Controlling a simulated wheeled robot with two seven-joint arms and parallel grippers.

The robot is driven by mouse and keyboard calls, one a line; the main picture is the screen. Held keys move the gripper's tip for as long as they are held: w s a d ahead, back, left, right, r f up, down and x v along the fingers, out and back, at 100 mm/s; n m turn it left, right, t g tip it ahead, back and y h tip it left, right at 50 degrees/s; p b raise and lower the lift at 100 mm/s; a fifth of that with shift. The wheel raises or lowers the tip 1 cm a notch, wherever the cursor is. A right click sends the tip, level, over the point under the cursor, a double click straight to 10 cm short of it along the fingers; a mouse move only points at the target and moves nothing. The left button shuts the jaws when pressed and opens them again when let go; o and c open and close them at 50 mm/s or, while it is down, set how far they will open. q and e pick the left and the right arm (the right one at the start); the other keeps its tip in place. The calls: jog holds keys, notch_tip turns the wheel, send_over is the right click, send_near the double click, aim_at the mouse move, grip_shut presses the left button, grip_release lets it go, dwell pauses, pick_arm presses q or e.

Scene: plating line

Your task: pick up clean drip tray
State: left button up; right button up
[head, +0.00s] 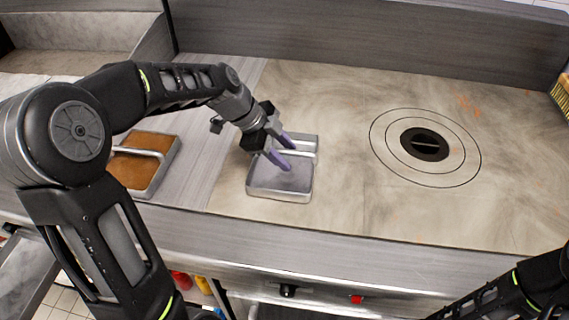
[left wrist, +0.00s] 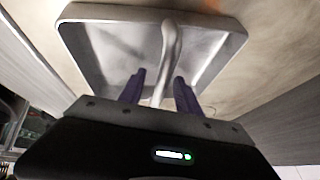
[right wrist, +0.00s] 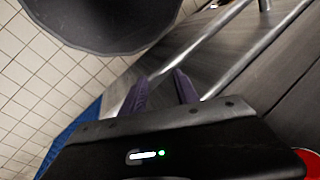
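The clean drip tray (head: 277,190) is a shallow grey metal tray with a bar handle across it. It sits on the griddle top left of the ringed burner. My left gripper (head: 284,154) is over the tray, with its purple fingers apart on either side of the handle. In the left wrist view the fingers (left wrist: 159,88) straddle the tray's handle (left wrist: 168,45), with gaps visible, and the tray (left wrist: 95,50) fills the top. My right gripper (right wrist: 160,88) has its fingers apart with nothing between them, low by the counter front; its fingers do not show in the head view.
A second tray (head: 155,181) with brown contents and a bar handle lies left of the clean one, close to my left arm. A round dark burner (head: 424,144) with rings is on the right. A brush (head: 562,92) is at the far right edge. Free surface lies between tray and burner.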

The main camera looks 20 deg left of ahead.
pick_arm(q)
jog(key=shift+c, duration=0.6)
jog(key=shift+f, duration=0.1)
grip_shut()
dwell(1.1)
